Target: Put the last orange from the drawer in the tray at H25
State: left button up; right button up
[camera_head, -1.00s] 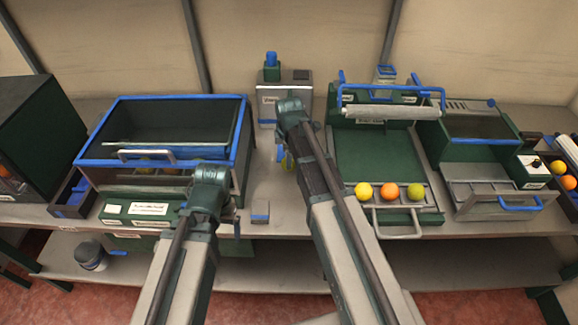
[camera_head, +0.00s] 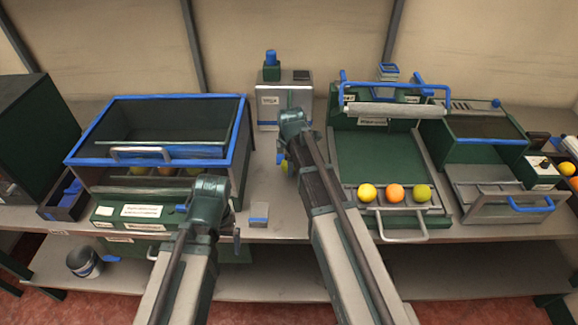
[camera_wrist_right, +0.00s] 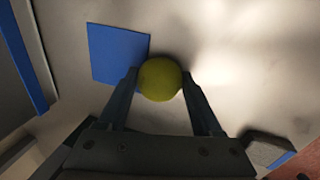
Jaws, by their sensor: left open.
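A yellow-green round fruit (camera_wrist_right: 160,79) sits between the fingertips of my right gripper (camera_wrist_right: 161,82), which is shut on it. In the head view the fruit (camera_head: 284,166) shows partly behind my right wrist, above the bench. My left gripper (camera_head: 237,238) hangs at the bench's front edge, open, its fingers small and dark. The blue-rimmed bin (camera_head: 158,97) at the left holds several fruits low behind its front bar. A green board (camera_head: 380,155) carries a yellow, an orange and a green fruit in its front tray (camera_head: 376,204). The labels are too small to read.
A grey drawer front with a blue handle (camera_head: 530,206) stands at the right. A small blue-and-grey block (camera_head: 259,213) lies near the front edge. A grey box (camera_head: 284,103) stands at the back.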

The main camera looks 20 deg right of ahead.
jog(key=c, duration=0.4)
jog(key=shift+r, duration=0.25)
jog(key=p+v, duration=0.2)
jog(key=shift+w+r+p, duration=0.15)
jog(key=shift+w+p, duration=0.05)
jog(key=shift+p, duration=0.15)
jog(key=shift+s+r+p, duration=0.55)
jog(key=shift+r+p, duration=0.05)
jog(key=s, duration=1)
jog(key=s+r+p, duration=0.1)
jog(key=s, duration=0.4)
jog(key=shift+d, duration=0.25)
